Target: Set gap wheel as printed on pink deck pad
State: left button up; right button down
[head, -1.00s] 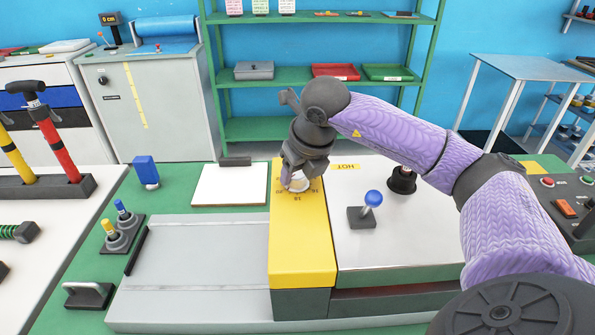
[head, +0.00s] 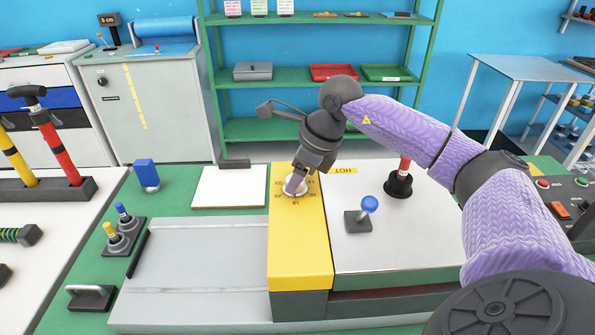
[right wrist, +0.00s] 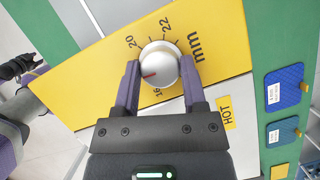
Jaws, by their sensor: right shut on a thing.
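The gap wheel is a round silver knob with a red mark (right wrist: 158,64) on a yellow panel, also visible in the head view (head: 294,186). Around it are printed numbers, including 20, 22 and 16, and "mm". The red mark points left in the right wrist view, below 20; the left finger covers the scale near there. My right gripper (right wrist: 160,82) is shut on the knob, one purple finger on each side. A dark, purple-tipped part at the left edge may be my left gripper (right wrist: 20,68); its jaws are unclear.
The yellow panel (head: 300,245) lies between a grey plate (head: 200,265) and a pale plate marked HOT. A blue-knobbed lever (head: 369,204) and a red-handled black knob (head: 399,184) stand to the right. A pink-printed card (head: 232,8) is on the back shelf.

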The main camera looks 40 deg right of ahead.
jog(key=shift+n, duration=0.3)
jog(key=shift+c, duration=0.7)
grip_release()
jog(key=p+v, duration=0.2)
jog(key=v, duration=0.8)
jog(key=shift+d, duration=0.1)
